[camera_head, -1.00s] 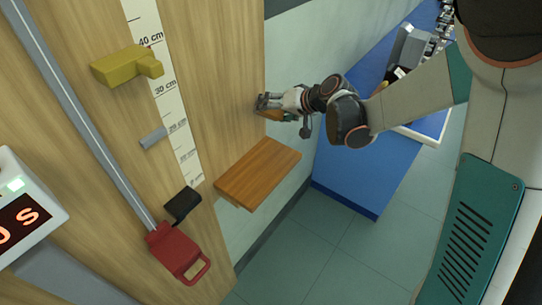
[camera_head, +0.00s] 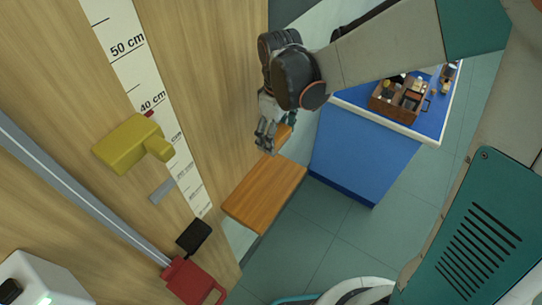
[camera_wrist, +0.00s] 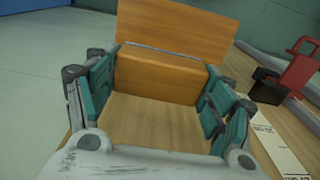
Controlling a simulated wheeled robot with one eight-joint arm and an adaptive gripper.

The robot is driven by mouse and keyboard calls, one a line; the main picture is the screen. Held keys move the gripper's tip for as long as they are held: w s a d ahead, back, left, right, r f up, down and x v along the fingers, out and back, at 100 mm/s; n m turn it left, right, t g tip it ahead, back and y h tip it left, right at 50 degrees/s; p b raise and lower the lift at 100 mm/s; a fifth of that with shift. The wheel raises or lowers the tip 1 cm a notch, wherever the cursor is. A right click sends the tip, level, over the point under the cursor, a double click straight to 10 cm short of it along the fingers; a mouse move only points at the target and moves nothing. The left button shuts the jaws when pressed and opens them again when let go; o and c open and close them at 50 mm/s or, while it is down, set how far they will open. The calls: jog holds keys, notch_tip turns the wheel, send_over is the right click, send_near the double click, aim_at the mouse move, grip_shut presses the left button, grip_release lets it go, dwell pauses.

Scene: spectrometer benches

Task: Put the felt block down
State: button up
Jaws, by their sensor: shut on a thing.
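My gripper (camera_head: 266,146) is shut on the felt block (camera_head: 284,134), an orange-brown wooden block with a thin grey strip along one edge. In the wrist view the block (camera_wrist: 160,74) sits between the teal finger pads of my gripper (camera_wrist: 160,88). An orange wooden shelf (camera_head: 262,194) juts out beside the upright wooden board (camera_head: 215,105). The held block is over the shelf's far end in the head view. In the wrist view the shelf (camera_wrist: 180,26) lies just beyond the block. I cannot tell whether they touch.
The board carries a centimetre scale (camera_head: 130,60), a yellow block (camera_head: 128,144), a grey peg (camera_head: 162,191), a black piece (camera_head: 194,236) and a red handle (camera_head: 190,282). A blue bench (camera_head: 365,155) with a wooden tray (camera_head: 385,108) stands right. Floor between is clear.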

jog(key=shift+s+d+r, duration=0.1)
jog(key=shift+r, duration=0.15)
notch_tip(320, 180, down, 20)
jog(key=b, duration=1.3)
jog(key=shift+b, duration=0.35)
jog(key=shift+r, duration=0.2)
jog(key=shift+f, duration=0.15)
jog(key=o, duration=0.9)
jog(key=shift+o, duration=0.2)
notch_tip(320, 180, up, 14)
jog(key=p, duration=0.9)
jog(key=shift+s+a+f, duration=0.15)
jog(key=shift+s+a, duration=0.1)
jog(key=shift+a, duration=0.15)
